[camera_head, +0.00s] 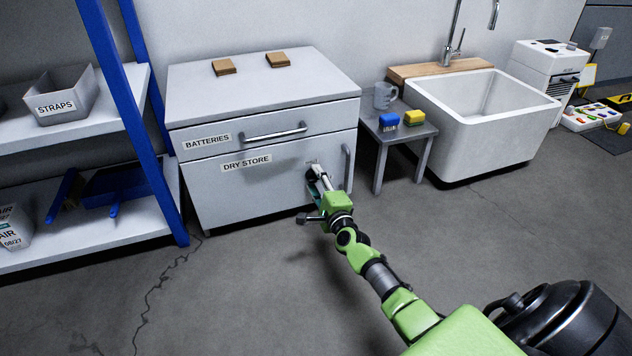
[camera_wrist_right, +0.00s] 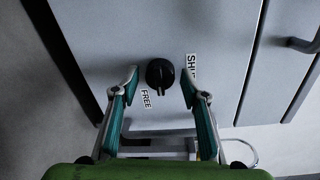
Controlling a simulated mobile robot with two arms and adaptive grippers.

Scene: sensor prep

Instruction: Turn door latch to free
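In the head view, the white cabinet door labelled DRY STORE (camera_head: 246,162) is closed, with a vertical bar handle (camera_head: 347,168) at its right side. My right gripper (camera_head: 315,172) is at the door front, left of that handle, and covers the latch there. In the right wrist view, the latch is a round black knob (camera_wrist_right: 160,72) with a small pointer toward the picture bottom. A FREE label (camera_wrist_right: 146,99) is beside the pointer, and a partly hidden label starting SH (camera_wrist_right: 191,66) is to the right. My right gripper (camera_wrist_right: 160,76) is open, its fingers either side of the knob, apparently apart from it. My left gripper is not in view.
The BATTERIES drawer (camera_head: 208,141) above the door is closed. A small side table (camera_head: 405,134) with a mug and two blocks stands right of the cabinet. A blue-framed shelf (camera_head: 160,180) stands close on the left. The floor in front is clear.

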